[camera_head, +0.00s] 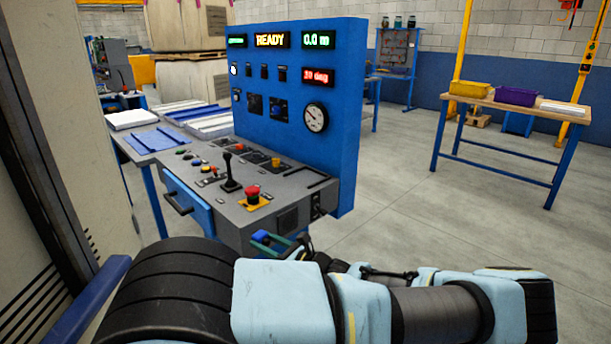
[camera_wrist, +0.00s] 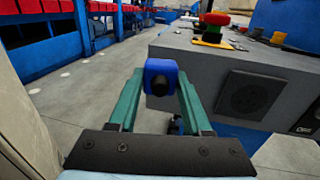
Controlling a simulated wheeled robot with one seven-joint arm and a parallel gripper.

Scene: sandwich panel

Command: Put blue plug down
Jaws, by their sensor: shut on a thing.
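The blue plug (camera_wrist: 161,70) is between the fingertips of my gripper (camera_wrist: 160,85) in the wrist view, with a dark round part facing the camera. My gripper's two green fingers are shut on it. In the head view the blue plug (camera_head: 261,238) and my gripper (camera_head: 268,241) show just in front of the control console, below the red emergency button. The plug is held in the air beside the console's grey side; I cannot tell whether it touches it.
The blue console panel (camera_head: 336,160) stands upright behind its grey desk (camera_head: 292,196), which carries a red button (camera_head: 252,194) and a black joystick (camera_head: 229,175). A dark square socket plate (camera_wrist: 246,94) is on the console side. A workbench (camera_head: 520,107) with bins stands right; floor between is clear.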

